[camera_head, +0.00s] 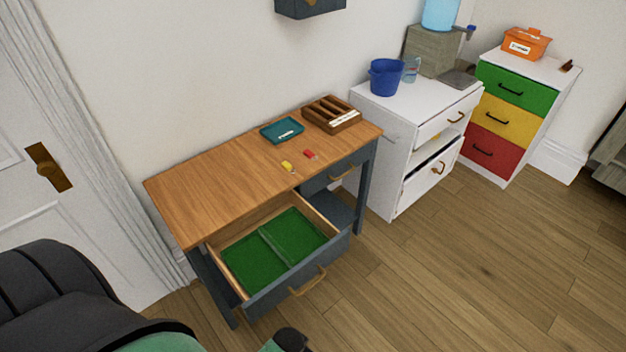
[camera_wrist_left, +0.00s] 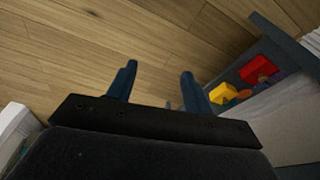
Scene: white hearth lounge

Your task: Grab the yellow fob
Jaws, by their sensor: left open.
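The yellow fob (camera_head: 287,165) lies on the wooden top of a dark blue-grey table (camera_head: 215,185), near its front edge. A small red fob (camera_head: 309,154) lies just to its right. My left gripper (camera_wrist_left: 156,82) shows in the left wrist view, its two dark blue fingers apart with nothing between them. Beyond its right finger are a yellow item (camera_wrist_left: 222,93) and a red item (camera_wrist_left: 257,69) by a dark blue-grey edge; I cannot tell whether these are the fobs. My right gripper is not in view.
The table's left drawer (camera_head: 334,246) is pulled out, with a green divided inside. A teal tray (camera_head: 282,131) and a wooden organizer (camera_head: 346,124) stand at the back of the tabletop. A white cabinet (camera_head: 398,170) stands to the right. The tabletop's left part is clear.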

